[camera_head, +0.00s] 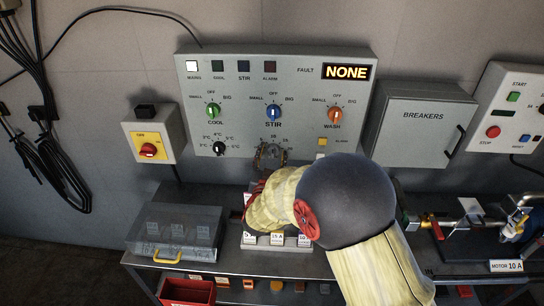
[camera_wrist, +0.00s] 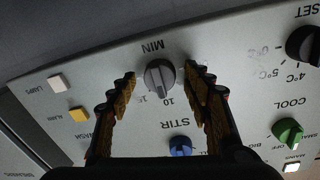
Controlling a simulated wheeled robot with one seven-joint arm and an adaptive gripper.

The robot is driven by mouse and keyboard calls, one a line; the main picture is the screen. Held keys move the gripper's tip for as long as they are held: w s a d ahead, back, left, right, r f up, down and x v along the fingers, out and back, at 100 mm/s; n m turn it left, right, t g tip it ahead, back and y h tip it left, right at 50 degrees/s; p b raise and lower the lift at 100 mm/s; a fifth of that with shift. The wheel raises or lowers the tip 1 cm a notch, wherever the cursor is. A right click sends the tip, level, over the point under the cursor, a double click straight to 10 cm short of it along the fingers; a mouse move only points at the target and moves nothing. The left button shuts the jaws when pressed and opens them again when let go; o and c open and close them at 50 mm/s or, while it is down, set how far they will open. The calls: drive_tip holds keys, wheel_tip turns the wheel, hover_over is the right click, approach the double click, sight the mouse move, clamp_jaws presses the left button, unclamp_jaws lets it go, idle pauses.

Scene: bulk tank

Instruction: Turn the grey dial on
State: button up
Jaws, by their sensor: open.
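The grey dial (camera_wrist: 160,76) shows in the wrist view on the light grey panel, beside the word MIN, with numbers such as 10 around it. My gripper (camera_wrist: 161,80) is open, with one finger on each side of the dial. Gaps show between the fingers and the dial; I cannot tell how far the fingertips are from the panel. In the head view my gripper (camera_head: 270,156) is at the panel's lower middle, below the STIR knob, and mostly covers the dial there.
The blue STIR knob (camera_head: 273,112), green COOL knob (camera_head: 213,111), orange WASH knob (camera_head: 335,114) and black temperature knob (camera_head: 218,148) are nearby. An alarm button (camera_head: 322,142) is to the right. A clear box (camera_head: 178,226) stands on the bench below.

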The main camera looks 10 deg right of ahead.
drive_tip(key=c, duration=1.1)
drive_tip(key=shift+c, duration=0.3)
